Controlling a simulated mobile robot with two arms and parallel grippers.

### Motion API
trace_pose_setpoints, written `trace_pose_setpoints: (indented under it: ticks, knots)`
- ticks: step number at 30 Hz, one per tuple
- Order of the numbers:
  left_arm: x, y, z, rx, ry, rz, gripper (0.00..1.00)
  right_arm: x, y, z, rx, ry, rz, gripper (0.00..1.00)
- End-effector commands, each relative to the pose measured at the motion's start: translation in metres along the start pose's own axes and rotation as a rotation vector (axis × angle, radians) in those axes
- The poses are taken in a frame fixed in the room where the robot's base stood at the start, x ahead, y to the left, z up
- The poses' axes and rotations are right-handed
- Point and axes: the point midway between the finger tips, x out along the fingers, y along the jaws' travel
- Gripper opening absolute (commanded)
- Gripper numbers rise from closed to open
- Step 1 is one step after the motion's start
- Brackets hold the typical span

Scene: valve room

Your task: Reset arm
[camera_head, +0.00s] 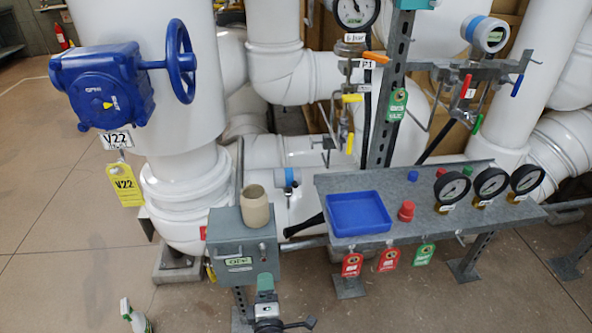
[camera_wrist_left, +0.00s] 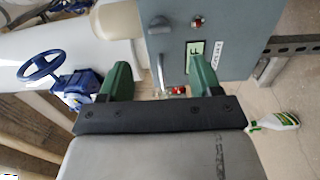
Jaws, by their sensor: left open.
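My left gripper (camera_head: 266,284) is low in the middle of the head view, in front of the grey control box (camera_head: 230,250). In the left wrist view its two green fingers (camera_wrist_left: 160,78) stand wide apart with nothing between them. The grey box face (camera_wrist_left: 220,35) lies beyond the fingers, with a handle, a small red part and a green display. I cannot tell how large the gap to the box is. My right gripper is in neither view.
A beige cup (camera_head: 255,206) stands on the box. To the right, a grey shelf (camera_head: 330,188) carries a blue tray (camera_head: 358,213), a red knob (camera_head: 406,211) and gauges (camera_head: 490,184). A blue valve (camera_head: 105,88) is at left. A spray bottle (camera_head: 134,318) is below left.

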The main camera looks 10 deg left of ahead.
Motion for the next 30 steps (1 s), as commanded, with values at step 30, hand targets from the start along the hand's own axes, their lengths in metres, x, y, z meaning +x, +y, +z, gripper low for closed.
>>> trace_pose_setpoints:
  ticks: [30]
  knots:
    - [-0.370, -0.253, -0.196, 1.577, -1.474, -0.838, 0.64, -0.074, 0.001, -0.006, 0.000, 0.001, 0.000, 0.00]
